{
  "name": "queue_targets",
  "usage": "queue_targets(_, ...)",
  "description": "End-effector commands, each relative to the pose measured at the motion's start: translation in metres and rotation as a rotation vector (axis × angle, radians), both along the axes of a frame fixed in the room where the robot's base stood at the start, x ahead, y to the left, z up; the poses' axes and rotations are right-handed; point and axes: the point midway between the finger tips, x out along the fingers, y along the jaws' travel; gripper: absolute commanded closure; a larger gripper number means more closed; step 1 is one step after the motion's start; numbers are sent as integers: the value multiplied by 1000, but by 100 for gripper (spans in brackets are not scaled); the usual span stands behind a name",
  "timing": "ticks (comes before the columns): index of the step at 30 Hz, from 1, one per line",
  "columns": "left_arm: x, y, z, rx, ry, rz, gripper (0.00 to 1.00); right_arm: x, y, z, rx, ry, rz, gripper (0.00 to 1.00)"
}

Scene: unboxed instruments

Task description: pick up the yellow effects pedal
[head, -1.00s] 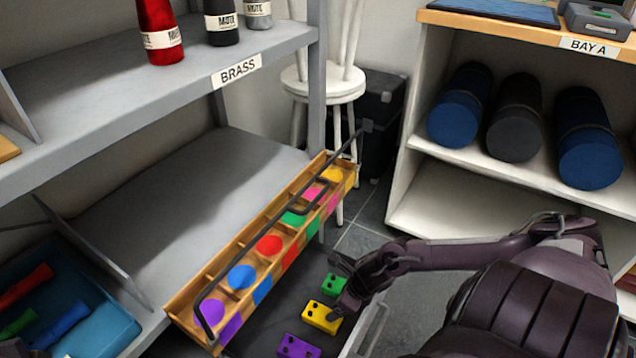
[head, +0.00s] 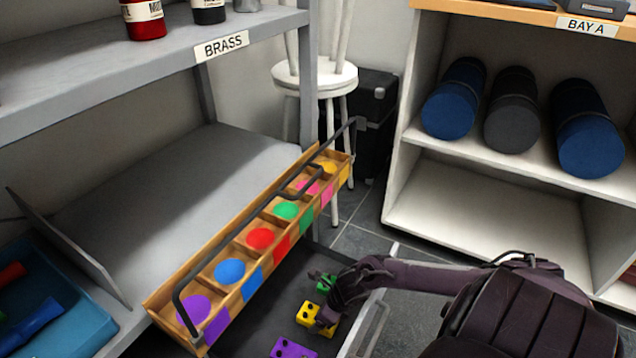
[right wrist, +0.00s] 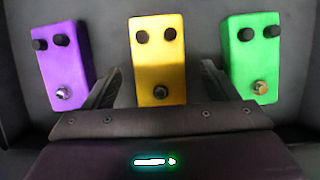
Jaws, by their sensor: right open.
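The yellow effects pedal (head: 309,314) lies in a dark-bottomed drawer or bin below the wooden colour-coded tray. In the right wrist view the yellow pedal (right wrist: 158,62) lies centred ahead, its near end between the two fingers, with its knobs at the far end. In the head view my right gripper (head: 325,297) partly covers the yellow pedal. My left gripper is not in view.
A purple pedal (right wrist: 62,65) lies left of the yellow one and a green pedal (right wrist: 252,58) right, each close to a finger. The wooden tray (head: 205,262) with a dark handle borders the bin's left side. The bin's pale front edge (head: 368,322) is under my arm.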

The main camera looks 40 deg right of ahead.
Motion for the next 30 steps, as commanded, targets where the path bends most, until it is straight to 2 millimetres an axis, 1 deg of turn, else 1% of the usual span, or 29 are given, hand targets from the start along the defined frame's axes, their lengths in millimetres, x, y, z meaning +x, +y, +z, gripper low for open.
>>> queue_targets(1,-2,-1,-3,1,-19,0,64,3,2,-13,3,0,-3,20)
queue_targets(6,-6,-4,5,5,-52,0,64,10,5,-28,1,-1,-3,20)
queue_targets(15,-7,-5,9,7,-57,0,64,12,5,-29,-1,1,0,20)
queue_targets(16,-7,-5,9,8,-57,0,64,12,5,-29,-1,1,0,21)
queue_targets(28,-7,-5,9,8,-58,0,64,11,5,-29,-1,1,0,74)
queue_targets(29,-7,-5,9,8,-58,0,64,12,5,-29,-1,-1,0,76)
queue_targets(30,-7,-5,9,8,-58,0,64,12,5,-29,-1,-1,0,76)
